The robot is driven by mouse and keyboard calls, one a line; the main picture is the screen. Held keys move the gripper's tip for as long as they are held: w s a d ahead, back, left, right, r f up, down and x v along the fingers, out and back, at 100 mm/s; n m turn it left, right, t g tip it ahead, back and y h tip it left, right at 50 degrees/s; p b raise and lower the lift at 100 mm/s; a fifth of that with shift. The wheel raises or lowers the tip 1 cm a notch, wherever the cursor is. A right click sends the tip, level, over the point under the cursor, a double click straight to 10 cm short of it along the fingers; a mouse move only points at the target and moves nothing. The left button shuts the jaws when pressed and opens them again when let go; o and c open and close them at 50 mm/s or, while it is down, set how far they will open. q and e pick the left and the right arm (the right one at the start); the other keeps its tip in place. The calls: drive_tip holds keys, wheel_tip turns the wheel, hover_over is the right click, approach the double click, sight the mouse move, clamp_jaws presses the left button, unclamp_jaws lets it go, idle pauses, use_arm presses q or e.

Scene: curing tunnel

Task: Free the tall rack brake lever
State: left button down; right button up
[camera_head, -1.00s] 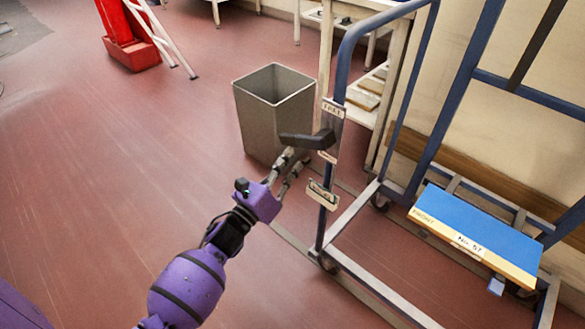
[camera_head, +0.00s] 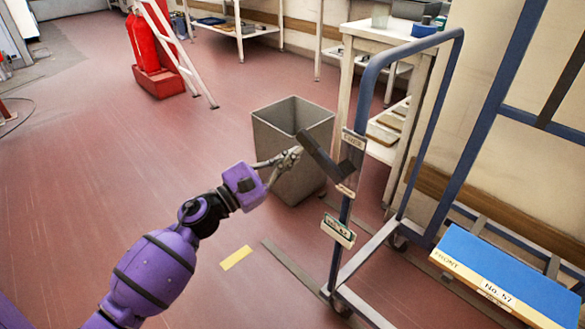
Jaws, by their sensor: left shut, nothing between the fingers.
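The tall rack (camera_head: 371,80) is a blue tubular frame on castors at the right. Its brake lever (camera_head: 322,160) is a dark handle on a plate on the near upright. The handle is tilted, its free end up and to the left. A label that appears to read FREE (camera_head: 353,141) sits at the top of the plate. My left gripper (camera_head: 294,156) is shut and empty, its fingertips close beside the handle's left end; I cannot tell whether they touch it. My right gripper is not in view.
A grey bin (camera_head: 290,115) stands right behind the gripper and lever. A white shelf unit (camera_head: 372,32) stands behind.

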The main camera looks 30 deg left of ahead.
use_arm(q)
drive_tip(key=shift+r+m, duration=0.8)
drive_tip(key=shift+m, duration=0.2)
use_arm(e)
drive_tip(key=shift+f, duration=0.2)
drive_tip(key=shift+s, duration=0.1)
use_arm(q)
wheel_tip(320, 180, down, 4)
drive_tip(key=a+b, duration=0.2)
drive_tip(key=b, duration=0.3)
drive_tip(key=p+v, duration=0.1)
drive_tip(key=v, duration=0.8)
drive_tip(key=shift+a+r+g+h, duration=0.3)
drive_tip(key=shift+a+r, duration=0.05)
drive_tip(key=shift+r, duration=0.05)
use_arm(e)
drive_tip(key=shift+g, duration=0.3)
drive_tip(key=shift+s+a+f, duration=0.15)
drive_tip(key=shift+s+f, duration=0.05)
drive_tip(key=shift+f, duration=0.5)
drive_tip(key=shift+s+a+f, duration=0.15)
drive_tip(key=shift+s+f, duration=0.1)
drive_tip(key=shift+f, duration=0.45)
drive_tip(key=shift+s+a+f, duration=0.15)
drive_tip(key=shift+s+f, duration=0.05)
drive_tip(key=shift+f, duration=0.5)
